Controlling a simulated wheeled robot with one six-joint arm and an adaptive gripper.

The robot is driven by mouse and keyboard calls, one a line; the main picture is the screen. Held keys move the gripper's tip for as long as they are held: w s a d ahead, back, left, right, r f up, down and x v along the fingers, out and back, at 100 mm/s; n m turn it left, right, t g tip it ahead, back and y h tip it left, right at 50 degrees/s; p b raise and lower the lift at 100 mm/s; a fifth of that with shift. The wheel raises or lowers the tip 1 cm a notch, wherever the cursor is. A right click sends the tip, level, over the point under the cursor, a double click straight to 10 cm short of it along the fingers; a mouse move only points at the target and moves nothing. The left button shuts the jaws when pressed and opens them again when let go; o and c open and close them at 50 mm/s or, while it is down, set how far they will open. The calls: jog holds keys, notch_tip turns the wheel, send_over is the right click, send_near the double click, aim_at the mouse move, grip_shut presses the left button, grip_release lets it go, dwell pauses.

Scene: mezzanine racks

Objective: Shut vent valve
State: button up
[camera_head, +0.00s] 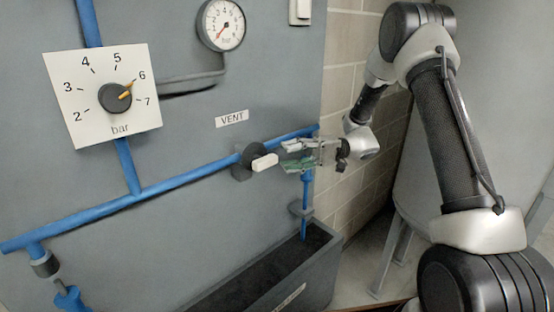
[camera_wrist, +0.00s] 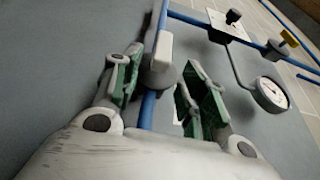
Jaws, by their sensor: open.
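The vent valve (camera_head: 246,160) is a dark round body on the blue pipe, below the VENT label (camera_head: 232,119). Its white lever handle (camera_head: 264,162) sticks out toward the right, roughly in line with the pipe. My gripper (camera_head: 284,157) is just right of the handle, jaws open. In the wrist view the handle (camera_wrist: 163,50) stands ahead of the open gripper (camera_wrist: 160,84), roughly centred between the green-padded fingers. I see no finger closed on it. Whether a fingertip touches the handle I cannot tell.
A dial plate (camera_head: 84,111) with its knob near 6 and a pressure gauge (camera_head: 221,25) sit on the grey panel. A dark trough (camera_head: 270,280) stands below the pipe. A block wall (camera_head: 350,75) is right of the panel. A yellow-handled valve (camera_wrist: 289,38) shows in the wrist view.

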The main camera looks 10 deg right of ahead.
jog(key=v, duration=0.6)
jog(key=shift+d, duration=0.15)
jog(key=shift+w, duration=0.1)
